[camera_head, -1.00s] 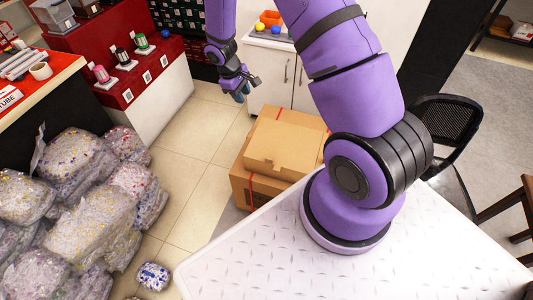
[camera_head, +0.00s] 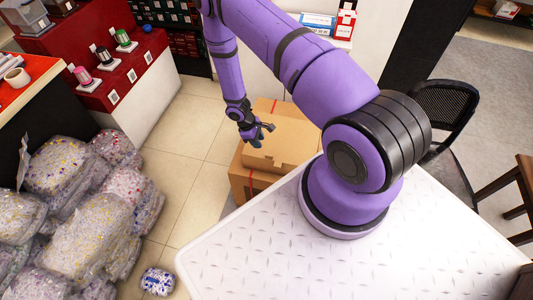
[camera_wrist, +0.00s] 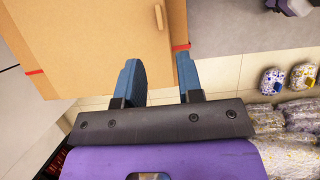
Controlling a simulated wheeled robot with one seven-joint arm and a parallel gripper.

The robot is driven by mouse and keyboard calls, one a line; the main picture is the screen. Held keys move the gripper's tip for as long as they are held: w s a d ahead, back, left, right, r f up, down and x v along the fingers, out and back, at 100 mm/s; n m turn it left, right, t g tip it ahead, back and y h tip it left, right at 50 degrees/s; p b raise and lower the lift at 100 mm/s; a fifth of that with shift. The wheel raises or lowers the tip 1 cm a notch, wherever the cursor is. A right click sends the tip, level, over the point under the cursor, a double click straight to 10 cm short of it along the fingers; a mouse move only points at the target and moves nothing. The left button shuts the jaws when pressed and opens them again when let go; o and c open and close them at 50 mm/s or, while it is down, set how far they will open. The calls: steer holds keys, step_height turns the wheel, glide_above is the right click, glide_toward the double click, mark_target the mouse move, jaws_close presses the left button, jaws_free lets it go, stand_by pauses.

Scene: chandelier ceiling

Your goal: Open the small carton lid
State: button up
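The small tan carton (camera_head: 283,143) lies on top of a larger brown carton (camera_head: 240,180) on the floor, beyond the white textured surface. Its top looks closed. My gripper (camera_head: 266,131) hangs at the left part of the small carton's top in the head view; the gap in height is hard to judge. In the wrist view, my gripper (camera_wrist: 160,78) has its two blue fingers apart with nothing between them. Tan cardboard (camera_wrist: 85,35) fills the upper left there, with a slot and red tape. Part of the cartons is hidden behind my arm.
Clear wrapped bags (camera_head: 85,190) are piled at the left, and a small one (camera_head: 157,281) lies on the floor. A red display stand (camera_head: 130,75) and a white cabinet (camera_head: 265,75) stand behind. Tiled floor left of the cartons is free. A black chair (camera_head: 445,115) is at right.

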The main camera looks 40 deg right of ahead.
mark_target(267, 155)
steer(key=x, duration=0.9)
steer(key=shift+s+d+f, duration=0.1)
steer(key=shift+s+f, duration=0.05)
steer(key=shift+f, duration=0.15)
jaws_close()
